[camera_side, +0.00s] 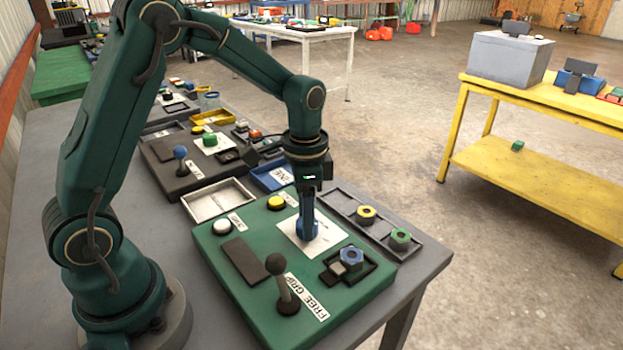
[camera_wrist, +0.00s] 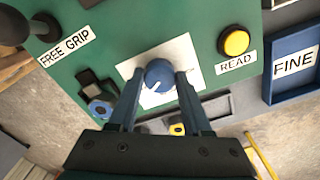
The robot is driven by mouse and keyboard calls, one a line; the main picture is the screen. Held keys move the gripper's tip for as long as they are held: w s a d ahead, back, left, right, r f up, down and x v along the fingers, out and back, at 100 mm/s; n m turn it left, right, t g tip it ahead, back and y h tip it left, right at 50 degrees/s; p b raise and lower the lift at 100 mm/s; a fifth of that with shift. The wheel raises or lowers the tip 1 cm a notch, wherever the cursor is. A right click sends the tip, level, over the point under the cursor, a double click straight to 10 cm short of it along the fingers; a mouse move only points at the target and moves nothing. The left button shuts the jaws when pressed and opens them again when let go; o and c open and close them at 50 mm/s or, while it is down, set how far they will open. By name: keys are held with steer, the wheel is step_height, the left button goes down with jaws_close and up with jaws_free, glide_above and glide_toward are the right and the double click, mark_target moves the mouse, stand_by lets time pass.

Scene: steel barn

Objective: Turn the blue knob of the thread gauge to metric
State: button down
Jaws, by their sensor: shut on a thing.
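The blue knob (camera_wrist: 159,72) sits on a white card (camera_wrist: 184,48) on the green thread gauge (camera_side: 232,288). A white pointer line on the knob points to the lower left in the wrist view. Any scale marks on the card are too small to read. My gripper (camera_wrist: 160,76) is shut on the knob, one finger on each side. In the side view my gripper (camera_side: 307,222) points straight down over the card, and its fingers largely hide the knob.
The gauge carries a black FREE GRIP lever (camera_side: 283,285), a yellow READ button (camera_wrist: 235,42), a white button (camera_side: 222,227) and a black holder with a blue nut (camera_side: 352,257). A tray with yellow and green nuts (camera_side: 400,238) and a blue FINE tray (camera_side: 272,177) lie close by.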

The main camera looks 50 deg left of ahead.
steer(key=n, duration=0.5)
steer(key=shift+n, duration=0.4)
steer(key=n, duration=0.6)
steer(key=shift+d, duration=0.1)
stand_by(0.3)
steer(key=shift+c, duration=1.7)
jaws_free()
steer(key=shift+r, duration=2.6)
